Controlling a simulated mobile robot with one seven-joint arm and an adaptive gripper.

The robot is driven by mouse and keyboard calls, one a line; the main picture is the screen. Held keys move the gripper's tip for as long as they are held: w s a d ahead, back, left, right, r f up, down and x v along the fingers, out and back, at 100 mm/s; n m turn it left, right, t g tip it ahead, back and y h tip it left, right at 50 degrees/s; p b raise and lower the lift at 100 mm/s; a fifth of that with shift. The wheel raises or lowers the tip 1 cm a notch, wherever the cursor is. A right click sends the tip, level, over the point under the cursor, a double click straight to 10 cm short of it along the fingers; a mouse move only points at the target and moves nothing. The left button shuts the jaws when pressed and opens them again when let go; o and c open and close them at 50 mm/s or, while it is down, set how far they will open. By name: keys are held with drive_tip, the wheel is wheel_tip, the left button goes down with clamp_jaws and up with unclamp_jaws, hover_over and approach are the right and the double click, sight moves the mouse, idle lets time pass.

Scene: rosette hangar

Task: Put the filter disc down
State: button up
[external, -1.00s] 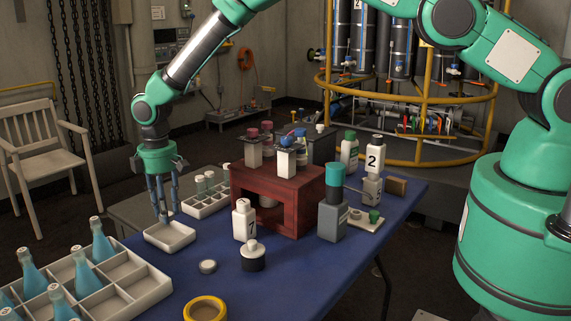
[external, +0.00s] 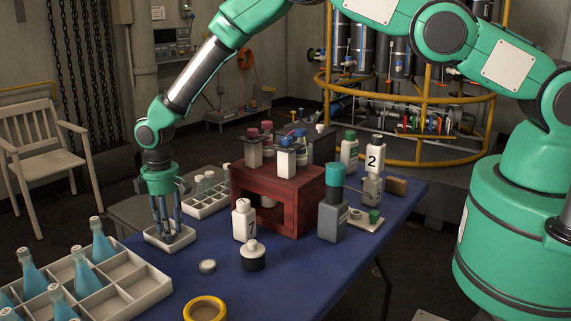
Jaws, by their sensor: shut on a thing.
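My gripper (external: 167,235) points straight down at the left part of the blue table, with its fingertips inside or just above a small shallow white tray (external: 186,238). The fingers are close together. The filter disc is not clearly visible; anything between the fingertips is too small and covered by the fingers to make out. I cannot tell whether the fingertips touch the tray floor.
A white crate (external: 146,292) with blue bottles stands at the front left. A small rack (external: 207,206) with jars is behind the tray. A grey round lid (external: 207,266), a white-topped jar (external: 253,257), a numbered bottle (external: 244,220) and a red stand (external: 296,190) are to the right.

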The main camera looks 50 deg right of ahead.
drive_tip(key=shift+f, duration=0.35)
drive_tip(key=o, duration=0.6)
drive_tip(key=shift+r, duration=0.25)
wheel_tip(320, 180, up, 12)
drive_tip(key=shift+f+p, duration=0.1)
drive_tip(key=shift+p, duration=0.45)
idle(0.5)
